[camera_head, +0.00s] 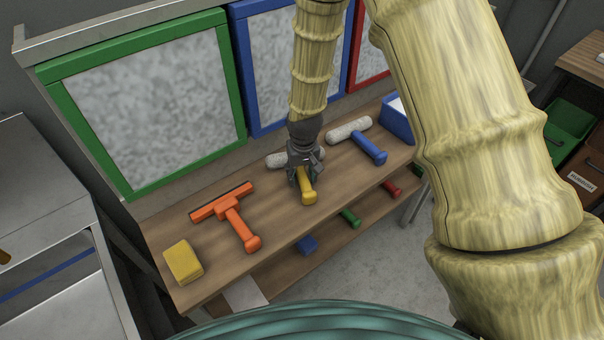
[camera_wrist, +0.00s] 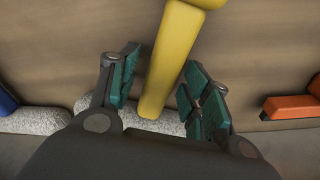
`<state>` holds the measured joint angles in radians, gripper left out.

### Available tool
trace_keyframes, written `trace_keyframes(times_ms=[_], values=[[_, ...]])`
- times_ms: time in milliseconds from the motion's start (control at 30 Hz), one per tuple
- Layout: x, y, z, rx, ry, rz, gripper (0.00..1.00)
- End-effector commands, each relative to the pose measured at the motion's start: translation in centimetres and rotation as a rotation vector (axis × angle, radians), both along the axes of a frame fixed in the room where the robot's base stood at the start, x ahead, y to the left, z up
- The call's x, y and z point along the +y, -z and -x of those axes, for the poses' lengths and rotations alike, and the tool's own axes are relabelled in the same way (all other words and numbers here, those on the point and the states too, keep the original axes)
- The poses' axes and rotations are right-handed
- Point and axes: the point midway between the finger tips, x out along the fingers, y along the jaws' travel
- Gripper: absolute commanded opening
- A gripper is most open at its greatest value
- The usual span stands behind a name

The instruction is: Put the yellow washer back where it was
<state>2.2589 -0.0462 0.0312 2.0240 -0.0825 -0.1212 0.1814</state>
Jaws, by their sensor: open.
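The yellow washer (camera_head: 308,190) lies on the upper wooden shelf, between the orange squeegee and the blue washer. Its yellow handle points toward the front edge, and its fluffy grey head (camera_head: 278,159) lies toward the back, partly hidden by my gripper. My gripper (camera_head: 304,172) is open and low over the handle. In the wrist view the yellow handle (camera_wrist: 170,62) runs between the two spread teal finger pads of my gripper (camera_wrist: 160,88), with gaps visible on both sides. The fluffy head shows partly behind the gripper's body.
The shelf (camera_head: 185,228) also holds an orange squeegee (camera_head: 237,220), a yellow sponge (camera_head: 183,262), a blue washer (camera_head: 369,148) and a blue box (camera_head: 397,122). Green, blue and red framed panels stand behind. A lower shelf holds green and red handles and a blue block (camera_head: 307,245).

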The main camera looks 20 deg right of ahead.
Motion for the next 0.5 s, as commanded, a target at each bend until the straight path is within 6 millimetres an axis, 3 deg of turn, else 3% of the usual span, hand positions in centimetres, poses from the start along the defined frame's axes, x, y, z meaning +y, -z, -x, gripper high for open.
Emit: trace_keyframes(times_ms=[500], values=[[0.0,-5.2,0.5,-0.002,0.001,0.0,0.48]])
